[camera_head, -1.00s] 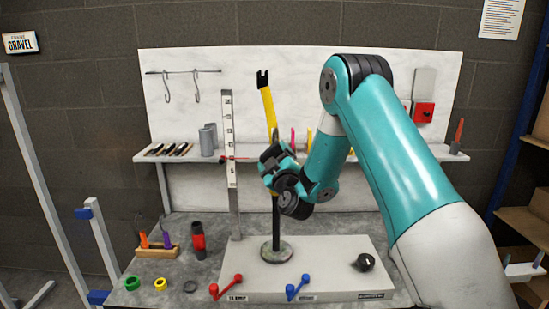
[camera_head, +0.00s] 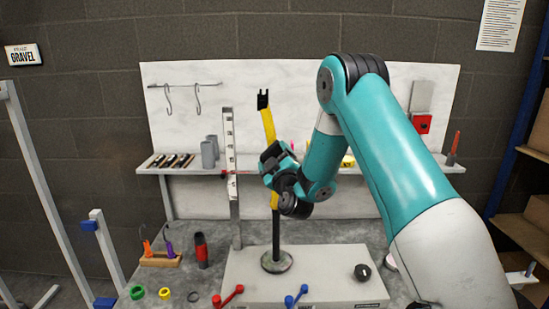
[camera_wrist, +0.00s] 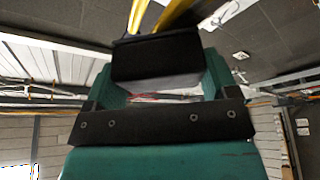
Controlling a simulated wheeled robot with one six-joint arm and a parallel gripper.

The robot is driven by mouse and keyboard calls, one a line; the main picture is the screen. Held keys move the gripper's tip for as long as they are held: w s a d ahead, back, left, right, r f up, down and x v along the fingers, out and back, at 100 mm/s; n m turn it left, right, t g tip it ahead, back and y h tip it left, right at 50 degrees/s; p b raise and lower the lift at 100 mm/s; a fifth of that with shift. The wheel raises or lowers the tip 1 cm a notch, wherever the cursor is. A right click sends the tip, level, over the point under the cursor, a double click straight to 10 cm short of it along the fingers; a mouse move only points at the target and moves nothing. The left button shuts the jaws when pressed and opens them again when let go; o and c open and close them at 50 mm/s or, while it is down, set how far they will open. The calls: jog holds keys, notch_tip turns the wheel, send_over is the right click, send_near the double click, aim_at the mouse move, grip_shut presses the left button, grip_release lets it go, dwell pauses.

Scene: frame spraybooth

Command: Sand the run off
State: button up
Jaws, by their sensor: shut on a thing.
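A yellow painted part (camera_head: 267,124) with a black notched top stands upright on a dark post with a round base (camera_head: 277,262) on the bench. My gripper (camera_head: 272,156) is in front of its middle and hides part of it. In the wrist view my gripper is shut on a black block (camera_wrist: 155,58), which looks like a sanding block. Yellow tubes (camera_wrist: 172,14) pass just beyond the block's far edge. I cannot tell whether the block touches the yellow part. The paint run cannot be made out.
A grey upright scale (camera_head: 231,170) stands just left of the yellow part. A low grey plinth (camera_head: 330,262) carries red and blue levers and a black knob (camera_head: 362,272). A shelf (camera_head: 190,170) holds brushes and grey cups. Coloured rings lie at the bench's front left.

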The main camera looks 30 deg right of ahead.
aim_at(275, 146)
jog(key=shift+w+r+p, duration=0.1)
jog(key=shift+r+p, duration=1.7)
jog(key=shift+p, duration=0.35)
notch_tip(275, 146, down, 15)
jog(key=b, duration=1)
jog(key=shift+b, duration=0.35)
jog(key=s+a, duration=0.3)
jog(key=s, duration=0.2)
jog(key=shift+a+r, duration=0.15)
jog(key=shift+a, duration=0.05)
jog(key=shift+s, duration=0.15)
jog(key=shift+s+a+b, duration=0.2)
jog(key=shift+s+a, duration=0.2)
jog(key=shift+s, duration=0.2)
jog(key=shift+s+a+b, duration=0.15)
jog(key=shift+s+a, duration=0.25)
jog(key=shift+s, duration=0.2)
